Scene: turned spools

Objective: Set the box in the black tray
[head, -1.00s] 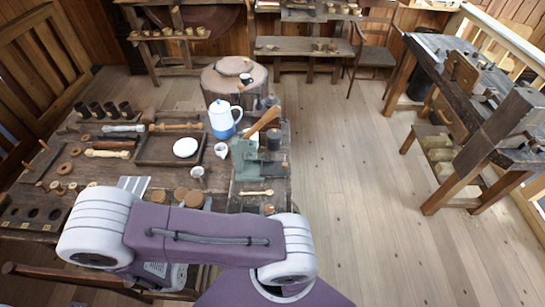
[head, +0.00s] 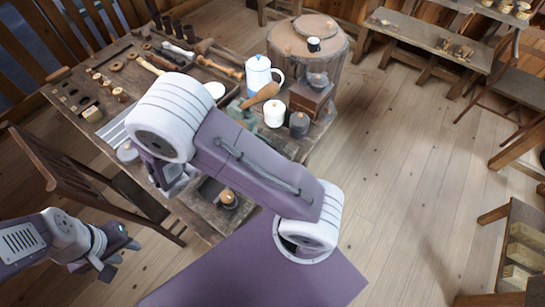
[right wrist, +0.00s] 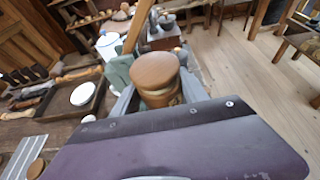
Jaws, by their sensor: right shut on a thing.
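The box (right wrist: 157,78), a round turned wooden one with a lid, stands between the grey fingers of my right gripper (right wrist: 155,96) in the right wrist view. The gripper is shut on it. In the head view my own right arm hides this gripper and the box. The black tray appears to be the dark, shallow shape (head: 208,189) at the table's near right corner, partly covered by my arm. A small round pale-topped piece (head: 228,197) is at its right. My left gripper (head: 122,258) is open and empty at lower left, off the table.
On the table (head: 140,50) are a white and blue jug (head: 258,72), a green vise (head: 238,114), a white jar (head: 275,113), a dark canister (head: 299,125) and several spools. A chair (head: 75,170) stands at the near left.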

